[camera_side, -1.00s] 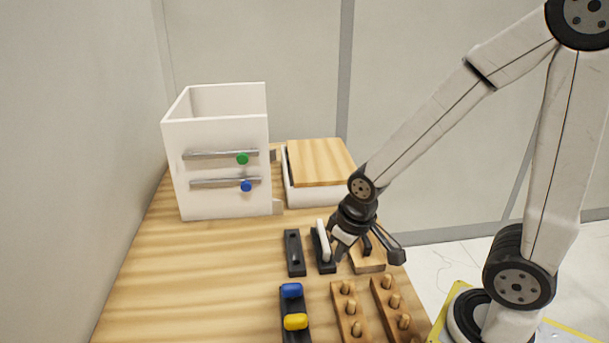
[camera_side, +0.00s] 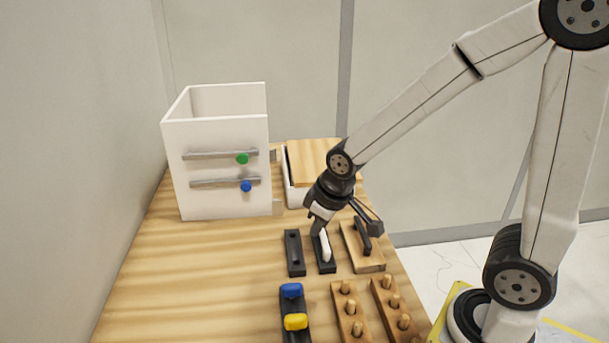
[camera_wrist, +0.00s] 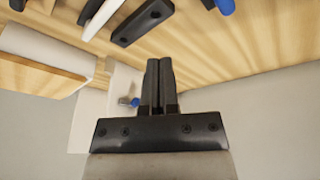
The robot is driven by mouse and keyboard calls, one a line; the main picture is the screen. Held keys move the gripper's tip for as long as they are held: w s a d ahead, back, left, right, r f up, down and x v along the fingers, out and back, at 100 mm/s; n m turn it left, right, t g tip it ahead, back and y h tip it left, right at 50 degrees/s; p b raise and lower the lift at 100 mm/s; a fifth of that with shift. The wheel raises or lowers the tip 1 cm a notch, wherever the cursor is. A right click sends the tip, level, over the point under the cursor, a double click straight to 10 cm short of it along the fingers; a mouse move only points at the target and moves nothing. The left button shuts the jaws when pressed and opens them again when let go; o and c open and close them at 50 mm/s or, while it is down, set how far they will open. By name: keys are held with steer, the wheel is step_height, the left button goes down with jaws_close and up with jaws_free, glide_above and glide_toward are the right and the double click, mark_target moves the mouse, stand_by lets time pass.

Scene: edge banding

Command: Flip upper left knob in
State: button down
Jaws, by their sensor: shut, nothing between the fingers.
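The white box (camera_side: 215,198) carries two grey rails on its front. A green knob (camera_side: 243,158) is on the upper rail and a blue knob (camera_side: 246,186) on the lower one, both toward the right. A blue knob and a white box also show beside my fingers in the wrist view (camera_wrist: 130,102). A white lever (camera_side: 327,250) stands in a black slotted base (camera_side: 329,267). My gripper (camera_side: 316,232) is shut and empty, pointing down at the lever's far end; I cannot tell whether it touches. The shut fingers also show in the wrist view (camera_wrist: 158,85).
An empty black slotted base (camera_side: 295,262) stands left of the lever. A wooden block with a dark handle (camera_side: 362,240) is to the right. Blue (camera_side: 291,290) and yellow (camera_side: 296,321) knobs and pegged wooden strips (camera_side: 346,308) are in front. A wood-lidded white box (camera_side: 315,162) is behind.

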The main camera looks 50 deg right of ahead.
mark_target(244, 154)
steer(key=w+r+n+t, duration=0.3)
steer(key=w+r+n, duration=0.3)
steer(key=w+r, duration=0.8)
steer(key=shift+w+a+r+h, duration=0.2)
steer(key=shift+r+h, duration=0.1)
steer(key=shift+r, duration=0.15)
steer(key=shift+f, duration=0.1)
steer(key=w+d+f, duration=0.3)
steer(key=w+f, duration=0.5)
steer(key=shift+w+d, duration=0.25)
steer(key=shift+w, duration=0.05)
steer(key=shift+f, duration=0.1)
steer(key=shift+w+d, duration=0.8)
steer(key=shift+d, duration=0.05)
